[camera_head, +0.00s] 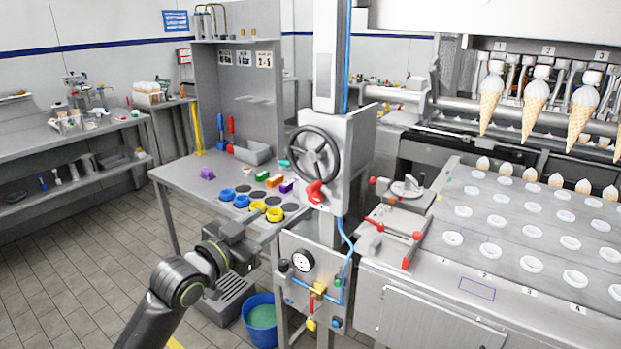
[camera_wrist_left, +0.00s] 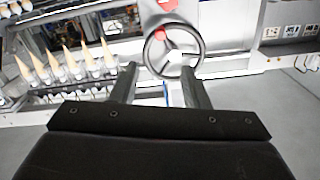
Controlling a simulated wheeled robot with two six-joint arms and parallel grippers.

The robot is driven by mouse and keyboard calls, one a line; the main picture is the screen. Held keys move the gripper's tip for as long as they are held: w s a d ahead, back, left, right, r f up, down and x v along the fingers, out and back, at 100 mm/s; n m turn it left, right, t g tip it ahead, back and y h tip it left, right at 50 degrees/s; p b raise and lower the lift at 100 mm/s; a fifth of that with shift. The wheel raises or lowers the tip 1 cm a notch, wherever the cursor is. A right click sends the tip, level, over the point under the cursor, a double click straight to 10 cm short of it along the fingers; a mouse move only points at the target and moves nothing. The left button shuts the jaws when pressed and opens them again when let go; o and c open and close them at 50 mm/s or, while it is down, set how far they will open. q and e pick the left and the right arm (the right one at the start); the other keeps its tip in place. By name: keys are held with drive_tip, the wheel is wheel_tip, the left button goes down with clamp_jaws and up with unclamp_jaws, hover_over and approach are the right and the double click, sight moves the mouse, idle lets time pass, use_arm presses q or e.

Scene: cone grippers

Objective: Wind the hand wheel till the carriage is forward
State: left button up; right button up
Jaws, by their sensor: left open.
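The hand wheel (camera_head: 314,152) has a dark round rim and spokes and sits on a grey housing on the upright column. A red lever (camera_head: 316,192) is below it. My left gripper (camera_head: 250,243) is lower left of the wheel, apart from it. In the left wrist view its two fingers (camera_wrist_left: 158,72) are spread and empty, with the hand wheel (camera_wrist_left: 173,52) beyond and between them. A row of cone grippers holding filled cones (camera_head: 535,98) hangs at the upper right; I cannot tell which part is the carriage. My right gripper is not in view.
A grey side table (camera_head: 180,178) with coloured blocks and blue and yellow rings stands behind my left arm. A gauge panel (camera_head: 303,261) and blue hose are below the wheel. A perforated plate (camera_head: 500,222) is at right. A blue bucket (camera_head: 261,316) stands on the floor.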

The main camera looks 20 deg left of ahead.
sight(308, 192)
use_arm(q)
drive_tip(key=shift+n, duration=0.7)
drive_tip(key=p+x, duration=0.3)
drive_tip(key=x, duration=1.4)
drive_tip(key=shift+w+f, duration=0.1)
drive_tip(key=shift+w, duration=0.1)
drive_tip(key=shift+c, duration=0.4)
clamp_jaws()
